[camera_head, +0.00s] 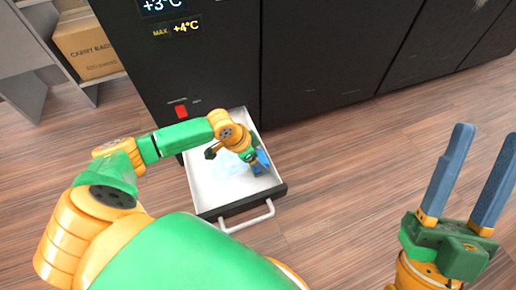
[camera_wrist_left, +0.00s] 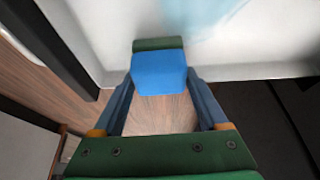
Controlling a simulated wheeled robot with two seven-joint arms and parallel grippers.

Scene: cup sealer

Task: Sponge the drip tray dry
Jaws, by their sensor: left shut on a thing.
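The drip tray (camera_head: 203,191) is a white drawer with a dark front, pulled out from the base of the black machine. A pale blue wet patch (camera_head: 232,170) lies on its floor and also shows at the top of the left wrist view (camera_wrist_left: 215,14). My left gripper (camera_head: 261,162) is down in the tray, at its right side, shut on a blue sponge with a green layer (camera_wrist_left: 160,75). The sponge is beside the wet patch; whether it touches the tray floor I cannot tell. My right gripper (camera_head: 487,138) is open and empty at the lower right, away from the tray.
The black machine (camera_head: 330,50) stands behind the tray, with a red switch (camera_head: 181,111) on its front. The tray's handle (camera_head: 247,219) sticks out toward me. A cardboard box (camera_head: 88,45) sits on a shelf at the upper left. The wooden floor (camera_head: 335,200) right of the tray is clear.

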